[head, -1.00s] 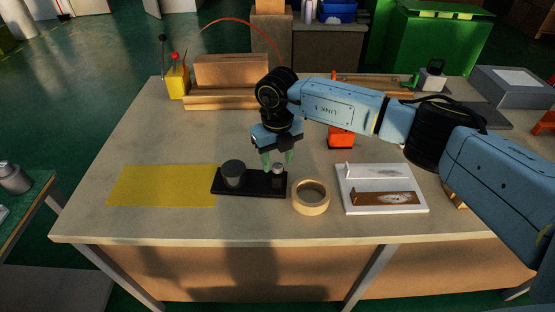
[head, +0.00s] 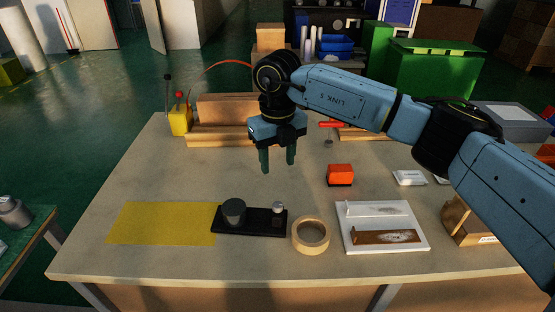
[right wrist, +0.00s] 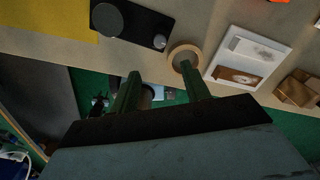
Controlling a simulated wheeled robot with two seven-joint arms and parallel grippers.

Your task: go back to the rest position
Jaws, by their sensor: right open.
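My right gripper (head: 277,160) is open and empty, fingers pointing down, raised above the middle of the bench (head: 160,170). Its two green fingers also show in the right wrist view (right wrist: 160,88), with nothing between them. Below and in front of it in the head view is a black base plate (head: 255,229) with a wide dark cylinder (head: 234,211) on its left and a small metal-topped post (head: 278,209) on its right. The gripper is apart from them. My left gripper is not in view.
A yellow mat (head: 160,223) lies at the left. A tan ring (head: 311,235), a white tray (head: 385,212) and an orange block (head: 340,175) lie to the right. Wooden blocks (head: 230,107) and a yellow box with a red knob (head: 180,118) stand at the back.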

